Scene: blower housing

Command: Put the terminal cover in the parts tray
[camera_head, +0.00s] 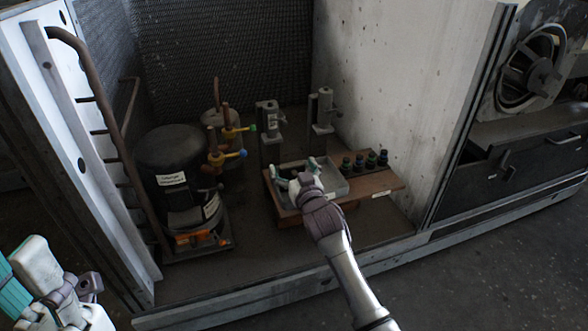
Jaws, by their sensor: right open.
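The parts tray (337,187) is a shallow grey tray on a brown wooden board, right of the black compressor (165,160). My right gripper (294,167) is over the tray's left part, with its two teal fingers spread apart. It hides part of the tray, and I cannot make out anything between the fingers. I cannot pick out the terminal cover for certain. A labelled piece (210,207) is on the compressor's lower right side, above orange parts at its base. My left gripper (12,288) is at the lower left edge, partly cut off; its opening does not show.
Several small dark knobs (371,161) stand on the board right of the tray. Two grey upright fixtures (322,112) stand behind it. Copper pipes and yellow-handled valves (230,154) rise beside the compressor. A pale wall bounds the right; a metal sill (270,302) runs along the front.

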